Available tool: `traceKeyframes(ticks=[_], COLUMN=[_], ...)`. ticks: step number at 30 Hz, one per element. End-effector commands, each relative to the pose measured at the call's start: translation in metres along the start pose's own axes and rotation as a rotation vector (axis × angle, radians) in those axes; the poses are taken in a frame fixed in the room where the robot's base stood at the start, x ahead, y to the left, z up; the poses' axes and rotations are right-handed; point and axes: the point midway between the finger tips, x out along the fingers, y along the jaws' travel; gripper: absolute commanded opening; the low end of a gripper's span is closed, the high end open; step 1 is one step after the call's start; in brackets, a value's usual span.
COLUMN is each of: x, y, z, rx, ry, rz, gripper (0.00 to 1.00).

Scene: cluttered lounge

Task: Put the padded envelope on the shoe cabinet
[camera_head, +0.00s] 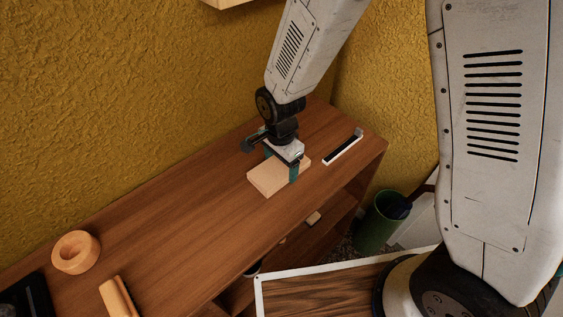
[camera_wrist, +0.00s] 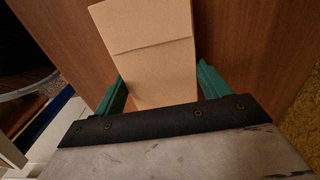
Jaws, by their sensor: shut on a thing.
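The padded envelope (camera_head: 268,179) is a tan, flat packet at the cabinet top, between the fingers of my gripper (camera_head: 281,167). The wrist view shows the envelope (camera_wrist: 150,45) with a flap line across it, and a green finger of my gripper (camera_wrist: 163,90) on each side. My gripper is shut on the envelope and points down. The shoe cabinet (camera_head: 190,225) is a long brown wooden unit with open shelves below its top. The envelope appears to lie on or just above the top; I cannot tell which.
On the cabinet top, a white-edged dark item (camera_head: 343,147) lies to the right of the envelope. The middle top is clear. A green bin (camera_head: 376,228) stands beyond the right end, and the yellow wall (camera_head: 130,90) runs behind.

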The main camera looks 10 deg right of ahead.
Motion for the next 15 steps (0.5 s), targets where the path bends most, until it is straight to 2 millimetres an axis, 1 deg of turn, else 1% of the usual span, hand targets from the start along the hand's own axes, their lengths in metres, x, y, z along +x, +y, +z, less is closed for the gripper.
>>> traceKeyframes(ticks=[4,5,6,7,15], x=[0.0038,0.0033,0.0032,0.0032,0.0017], y=[0.0004,0.0003,0.0002,0.0003,0.0002], z=[-0.0001,-0.0001,-0.0001,-0.0001,-0.0002], rx=[0.0,0.0,0.0,0.0,0.0], ry=[0.0,0.0,0.0,0.0,0.0], rz=[0.002,0.001,0.001,0.001,0.0], gripper=[0.5,0.82,0.94,0.96,0.96])
